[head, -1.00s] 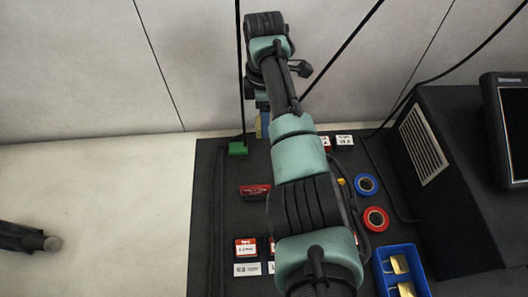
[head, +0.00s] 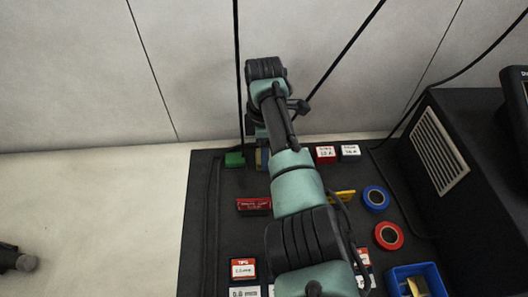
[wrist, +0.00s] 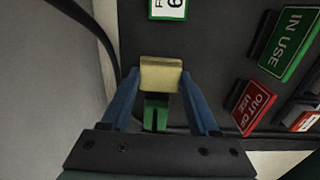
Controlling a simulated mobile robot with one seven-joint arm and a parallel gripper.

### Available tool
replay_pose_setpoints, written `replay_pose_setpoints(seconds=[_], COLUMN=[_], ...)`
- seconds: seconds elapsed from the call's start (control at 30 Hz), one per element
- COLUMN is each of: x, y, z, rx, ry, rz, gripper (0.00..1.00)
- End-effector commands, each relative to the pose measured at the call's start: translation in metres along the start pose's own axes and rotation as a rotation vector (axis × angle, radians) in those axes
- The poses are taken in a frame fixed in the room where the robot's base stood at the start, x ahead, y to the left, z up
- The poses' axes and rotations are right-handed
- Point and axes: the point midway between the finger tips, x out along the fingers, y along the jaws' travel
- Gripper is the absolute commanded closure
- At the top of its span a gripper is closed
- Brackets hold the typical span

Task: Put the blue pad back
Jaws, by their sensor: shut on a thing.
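My gripper (wrist: 160,92) has blue fingers, which are shut on a pale yellow-tan block (wrist: 161,74). No blue face of this block shows in the wrist view, and I cannot make out a separate blue pad. A green block (wrist: 155,112) shows between the fingers, below the held block in the picture. It also shows in the head view (head: 235,159), left of my gripper. I cannot tell whether the held block touches the board.
In the wrist view, a green IN USE sign (wrist: 290,40) and a red OUT OF USE sign (wrist: 253,108) lie right of my gripper. The head view shows blue tape (head: 376,198), red tape (head: 389,236) and a blue bin (head: 396,272). A black cable (head: 238,80) runs beside the green block.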

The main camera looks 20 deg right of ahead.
Motion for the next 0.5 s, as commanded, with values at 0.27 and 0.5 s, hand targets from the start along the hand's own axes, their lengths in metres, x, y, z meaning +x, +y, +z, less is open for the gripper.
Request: replay_pose_setpoints(seconds=[0.27, 0.5], x=[0.0030, 0.0030], y=[-0.0001, -0.0001], z=[0.0000, 0.0000], rx=[0.000, 0.000], ry=[0.000, 0.000], rz=[-0.001, 0.000], gripper=[0.14, 0.09])
